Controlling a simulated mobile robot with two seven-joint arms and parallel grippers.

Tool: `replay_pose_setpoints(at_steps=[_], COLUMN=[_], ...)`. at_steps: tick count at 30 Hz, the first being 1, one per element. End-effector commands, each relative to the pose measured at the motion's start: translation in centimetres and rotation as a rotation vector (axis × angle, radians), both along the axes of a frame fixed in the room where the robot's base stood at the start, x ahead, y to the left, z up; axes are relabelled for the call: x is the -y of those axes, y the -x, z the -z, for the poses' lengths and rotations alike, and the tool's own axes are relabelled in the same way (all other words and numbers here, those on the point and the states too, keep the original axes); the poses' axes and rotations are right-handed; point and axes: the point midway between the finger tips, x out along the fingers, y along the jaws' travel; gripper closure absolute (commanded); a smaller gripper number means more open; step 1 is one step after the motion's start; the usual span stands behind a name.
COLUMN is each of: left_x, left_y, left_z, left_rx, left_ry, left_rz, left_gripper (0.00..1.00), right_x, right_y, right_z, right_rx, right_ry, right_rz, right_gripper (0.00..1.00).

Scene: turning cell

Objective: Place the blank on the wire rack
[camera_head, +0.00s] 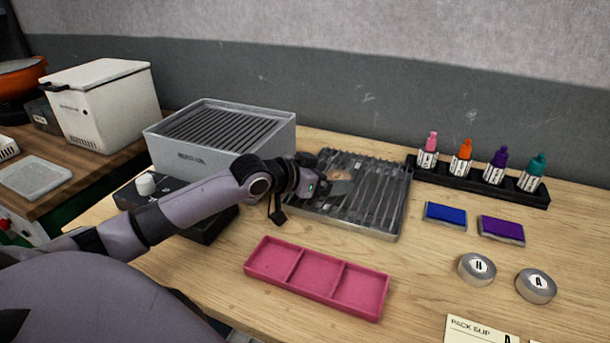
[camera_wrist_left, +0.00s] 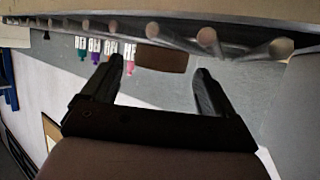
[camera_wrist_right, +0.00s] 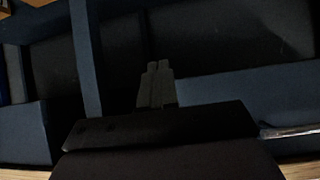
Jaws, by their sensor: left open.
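The wire rack (camera_head: 372,208) is a grey metal tray with parallel rods on the wooden bench. The blank (camera_head: 342,174) is a small brown piece at the rack's far left part, partly hidden by my left gripper (camera_head: 334,182). In the left wrist view, which is upside down, the blank (camera_wrist_left: 162,61) shows between the spread fingers of my left gripper (camera_wrist_left: 164,72) and appears to rest against the rods. The left fingers are open, with gaps beside the blank. My right gripper (camera_wrist_right: 157,68) shows only in its dark wrist view, fingers together, nothing seen between them.
A pink three-part tray (camera_head: 315,278) lies in front of the rack. A grey slatted box (camera_head: 222,135) stands left of it. A bottle holder (camera_head: 480,182), blue pad (camera_head: 445,214), purple pad (camera_head: 502,230) and two round tins (camera_head: 477,268) are on the right.

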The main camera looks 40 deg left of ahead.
Motion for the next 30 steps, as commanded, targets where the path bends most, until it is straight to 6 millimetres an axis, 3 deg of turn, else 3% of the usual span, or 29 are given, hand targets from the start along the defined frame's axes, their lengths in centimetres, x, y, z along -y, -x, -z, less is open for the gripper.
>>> replay_pose_setpoints(at_steps=[15,30], left_x=[-1.9,-2.8], left_y=[6.2,9.2], left_z=[-2.5,-3.9], left_rx=[-0.003,-0.003], left_ry=[-0.003,-0.001], left_rz=[0.0,-0.001], left_gripper=[0.12,0.12], right_x=[0.0,0.0], right_y=[0.0,0.0], right_z=[0.3,0.2], right_rx=[0.0,0.0], right_ry=[0.0,0.0], right_rz=[0.0,0.0], right_gripper=[1.0,1.0])
